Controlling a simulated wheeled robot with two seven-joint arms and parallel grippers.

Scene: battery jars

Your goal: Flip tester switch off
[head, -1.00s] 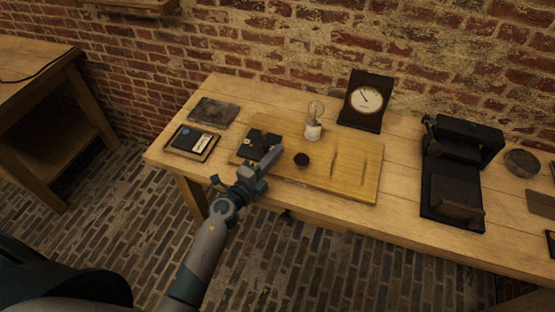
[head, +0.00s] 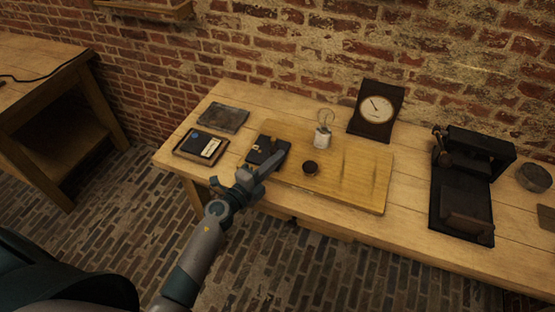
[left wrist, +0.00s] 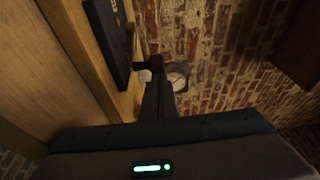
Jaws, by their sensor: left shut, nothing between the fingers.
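The tester is a wooden board (head: 349,180) on the bench with a black switch block (head: 266,147), a dark round knob (head: 310,167) and a clear bulb on a white base (head: 322,138). The bulb shows no clear glow. My left gripper (head: 274,163) is shut and empty at the block's near right side; whether it touches is unclear. Its fingers partly hide the block, and the lever's position cannot be made out. In the left wrist view the shut fingers (left wrist: 154,94) point past the black block (left wrist: 108,40). My right gripper is not in view.
A dial gauge (head: 376,108) stands behind the board. A dark book-like case (head: 201,146) and a grey slab (head: 222,116) lie to the left. A black apparatus (head: 466,185) stands right. A brick wall closes off the back.

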